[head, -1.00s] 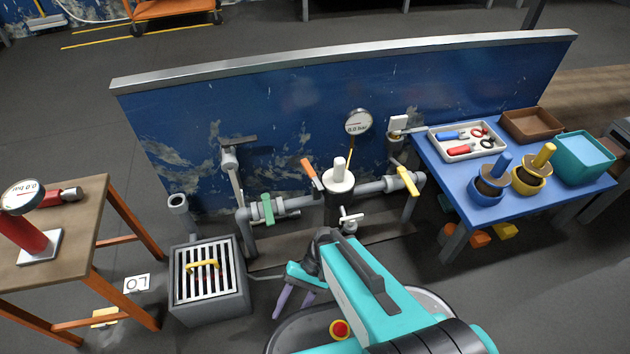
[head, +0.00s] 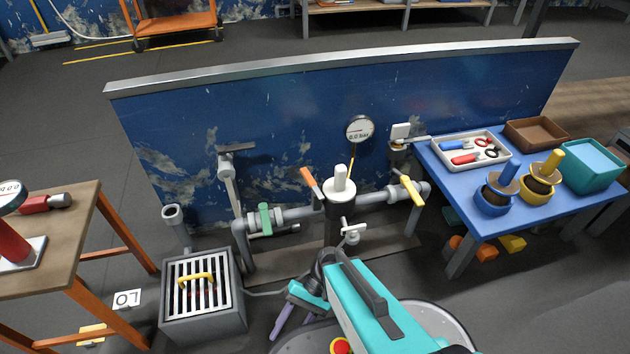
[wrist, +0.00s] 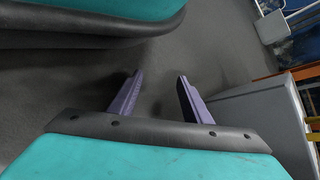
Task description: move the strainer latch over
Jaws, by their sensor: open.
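The strainer (head: 338,208) is a dark upright cylinder with a white lid and knob, set in the grey pipe line in the middle of the head view. An orange lever (head: 309,179) tilts up at its left side; it may be the latch, but I cannot tell for certain. A small white valve handle (head: 352,230) sits low on its front. My gripper (head: 290,330) is low in the head view, in front of and below the strainer, apart from it. In the wrist view my gripper (wrist: 159,78) is open, with two purple fingers and bare floor between them.
A grated drain box (head: 202,325) with a yellow handle stands left of my gripper. A green lever (head: 264,219) and a yellow lever (head: 411,190) flank the strainer. A blue panel (head: 280,120) stands behind. A blue table (head: 470,208) is at the right, a wooden one (head: 55,230) left.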

